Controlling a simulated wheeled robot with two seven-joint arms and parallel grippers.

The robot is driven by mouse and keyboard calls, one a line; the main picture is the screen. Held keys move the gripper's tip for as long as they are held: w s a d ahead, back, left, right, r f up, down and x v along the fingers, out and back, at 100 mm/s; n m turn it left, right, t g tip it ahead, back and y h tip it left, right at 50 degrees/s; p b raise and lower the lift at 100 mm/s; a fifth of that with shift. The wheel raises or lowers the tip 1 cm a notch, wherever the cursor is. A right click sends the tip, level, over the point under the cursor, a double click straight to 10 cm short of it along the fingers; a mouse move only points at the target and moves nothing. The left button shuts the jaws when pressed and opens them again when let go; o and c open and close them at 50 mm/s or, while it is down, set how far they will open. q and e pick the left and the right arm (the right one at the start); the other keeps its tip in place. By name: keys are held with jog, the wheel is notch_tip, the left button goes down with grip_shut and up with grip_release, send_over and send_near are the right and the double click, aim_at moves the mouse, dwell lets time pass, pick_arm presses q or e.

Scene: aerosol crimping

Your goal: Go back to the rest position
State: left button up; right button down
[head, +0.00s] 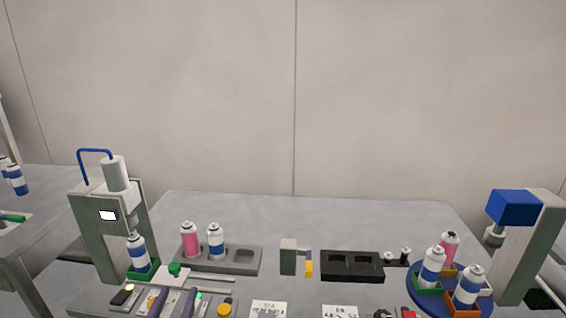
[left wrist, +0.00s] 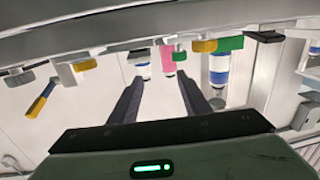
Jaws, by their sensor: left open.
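My left gripper (head: 174,291) shows low in the head view, at the front left of the bench, partly cut off by the bottom edge. In the left wrist view its two dark fingers (left wrist: 160,82) stand apart with nothing held between them. That view is upside down. Beyond the fingers are a pink can (left wrist: 167,58) and a blue-and-white can (left wrist: 218,68) by a green nest. In the head view that can (head: 138,252) stands upright in the green nest (head: 143,272) under the crimping head. My right gripper is not in view.
The grey crimping press (head: 95,240) stands at left. A grey rack (head: 245,267) holds a pink and a blue-and-white can. A black holder (head: 352,276) is mid-bench. A blue turntable (head: 415,299) with several cans sits by a blue-topped stand (head: 515,208) at right. The back of the bench is clear.

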pick_arm(q)
jog(key=s+d+f+m+g+h, duration=0.3)
jog(key=s+d+m+g+h, duration=0.4)
jog(key=s+d, duration=0.6)
jog(key=s+a+f+n+g+y, duration=0.2)
jog(key=s+a+g+y, duration=0.15)
jog(key=s, duration=0.45)
jog(key=s+a+f+n+g+y, duration=0.2)
jog(key=s+a+g, duration=0.2)
jog(key=s, duration=0.5)
jog(key=w+d+f+t+h, duration=0.1)
jog(key=w+d+f+t, duration=0.1)
jog(key=f, duration=0.4)
jog(key=w+d+f+t+h, duration=0.1)
jog(key=w+d+f+t, duration=0.1)
jog(key=f, duration=0.4)
jog(key=shift+d+f+t, duration=0.25)
jog(key=shift+d+t, duration=0.3)
jog(key=shift+d, duration=0.2)
